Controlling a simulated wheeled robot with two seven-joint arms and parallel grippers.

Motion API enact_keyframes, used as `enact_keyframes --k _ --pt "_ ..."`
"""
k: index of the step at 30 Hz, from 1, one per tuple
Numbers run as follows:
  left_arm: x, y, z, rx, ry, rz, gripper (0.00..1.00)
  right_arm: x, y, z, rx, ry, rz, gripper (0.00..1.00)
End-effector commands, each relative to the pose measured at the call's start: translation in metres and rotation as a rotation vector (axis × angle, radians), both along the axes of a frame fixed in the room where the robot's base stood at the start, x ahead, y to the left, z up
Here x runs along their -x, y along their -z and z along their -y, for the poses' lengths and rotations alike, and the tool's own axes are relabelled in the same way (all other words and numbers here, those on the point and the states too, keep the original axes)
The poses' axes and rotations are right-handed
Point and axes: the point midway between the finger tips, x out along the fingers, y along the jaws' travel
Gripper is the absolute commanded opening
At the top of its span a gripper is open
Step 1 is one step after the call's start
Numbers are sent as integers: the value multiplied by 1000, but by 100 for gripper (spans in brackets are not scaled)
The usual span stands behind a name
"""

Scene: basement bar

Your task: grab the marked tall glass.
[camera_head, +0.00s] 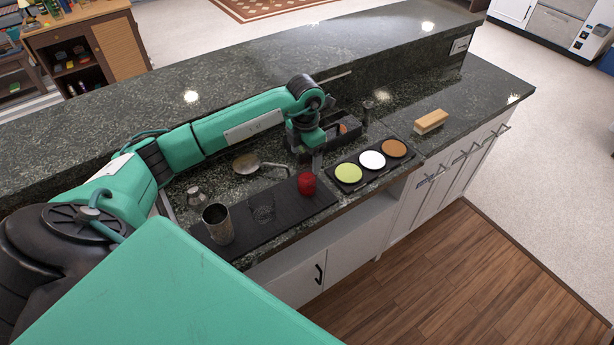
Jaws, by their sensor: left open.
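My left gripper (317,160) points down over the counter, open, just behind and above a small red cup-shaped thing (307,184). A clear glass (262,209) stands on the dark bar mat (285,212), left of the red thing. A metal shaker tin (217,224) stands at the mat's left end. I see no clear mark on the clear glass, and I cannot tell whether the red thing is a glass. My right gripper is out of view.
A black tray (347,186) with green, white and brown rounds sits right of the mat. A wooden block (430,121) lies farther right. A strainer (246,163), a small metal piece (197,195) and a dark caddy (343,132) stand near my arm. A raised counter ledge (230,75) runs behind.

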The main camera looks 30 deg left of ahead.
Motion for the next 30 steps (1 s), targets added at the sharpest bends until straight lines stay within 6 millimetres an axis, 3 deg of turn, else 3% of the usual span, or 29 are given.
enact_keyframes --k 9,13,20,30 --pt "-2 34 4 2 -1 -4 79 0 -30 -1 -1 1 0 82" --pt "-2 45 4 1 -1 -1 79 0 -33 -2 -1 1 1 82" --pt "-2 47 3 0 0 0 79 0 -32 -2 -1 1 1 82" --pt "-2 47 3 0 0 0 15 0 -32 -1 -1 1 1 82"
